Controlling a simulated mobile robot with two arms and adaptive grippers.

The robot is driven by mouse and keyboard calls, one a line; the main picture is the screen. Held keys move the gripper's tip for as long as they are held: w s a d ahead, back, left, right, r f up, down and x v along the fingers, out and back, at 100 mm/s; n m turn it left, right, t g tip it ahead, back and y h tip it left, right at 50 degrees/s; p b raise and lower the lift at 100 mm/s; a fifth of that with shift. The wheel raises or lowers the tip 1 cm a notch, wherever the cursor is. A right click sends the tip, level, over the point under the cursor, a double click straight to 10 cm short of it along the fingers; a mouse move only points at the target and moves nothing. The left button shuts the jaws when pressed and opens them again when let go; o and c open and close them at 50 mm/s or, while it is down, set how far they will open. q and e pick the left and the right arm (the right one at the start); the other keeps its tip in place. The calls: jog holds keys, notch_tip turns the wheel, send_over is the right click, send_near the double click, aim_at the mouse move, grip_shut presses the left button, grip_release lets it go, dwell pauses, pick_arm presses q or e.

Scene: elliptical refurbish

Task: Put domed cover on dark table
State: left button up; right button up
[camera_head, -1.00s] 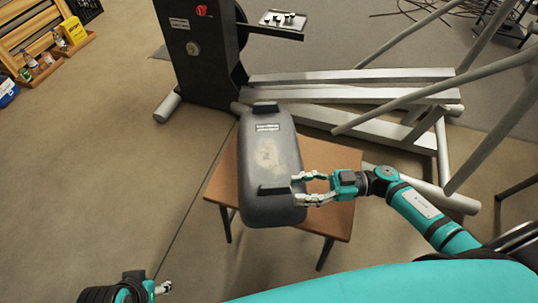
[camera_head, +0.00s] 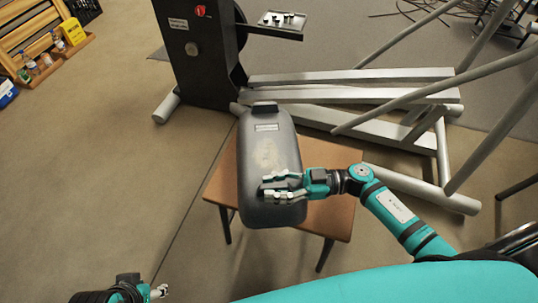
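The grey domed cover (camera_head: 265,150) lies lengthwise on a brown-topped table (camera_head: 338,215) with dark legs and overhangs its near edge. It has a dark handle at its far end (camera_head: 265,108); its near handle is mostly hidden by my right gripper. My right gripper (camera_head: 270,188) reaches in from the right, its fingers on either side of the near handle. Whether they press on it is unclear. My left gripper (camera_head: 160,291) is low at the left, over the floor, far from the cover; its small fingertips do not show their opening clearly. No separate dark table is recognisable.
A dark machine (camera_head: 200,50) with a small tray (camera_head: 272,31) stands behind the table. Silver beams (camera_head: 350,93) and slanted tubes lie behind and to the right. A wooden rack (camera_head: 32,32) is at the far left. The floor left of the table is clear.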

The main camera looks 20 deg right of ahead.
grip_shut()
jog(key=shift+r, duration=0.2)
